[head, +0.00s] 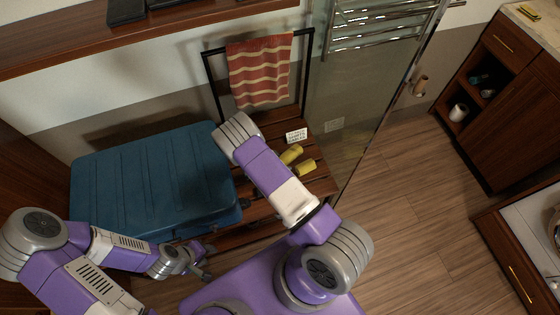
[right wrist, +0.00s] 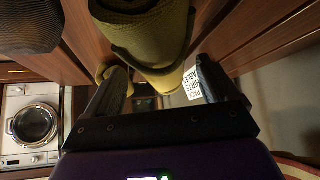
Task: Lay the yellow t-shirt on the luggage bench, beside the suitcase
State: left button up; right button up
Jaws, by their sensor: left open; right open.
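The yellow t-shirt shows in the head view as rolled yellow cloth (head: 291,154) on the slatted luggage bench (head: 262,212), right of the blue suitcase (head: 150,180). A second yellow piece (head: 306,168) lies close by; I cannot tell whether it is the same cloth. In the right wrist view a thick yellow roll (right wrist: 150,40) reaches down between the fingers of my open right gripper (right wrist: 160,72); contact is unclear. The right gripper is hidden behind my arm in the head view. My left gripper (head: 204,262) is open and empty by the suitcase's front edge.
A small white sign (head: 296,135) stands behind the yellow cloth. A striped red towel (head: 260,70) hangs on the rack at the back. A glass panel (head: 360,90) borders the bench's right side. The wooden floor (head: 400,230) is clear at the right.

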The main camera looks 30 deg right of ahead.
jog(key=p+v, duration=0.1)
jog(key=v, duration=0.4)
jog(key=shift+a+r+p, duration=0.2)
jog(key=shift+r+p, duration=0.1)
jog(key=shift+r, duration=0.05)
jog(key=shift+a+r, duration=0.2)
jog(key=shift+a, duration=0.05)
jog(key=shift+s, duration=0.1)
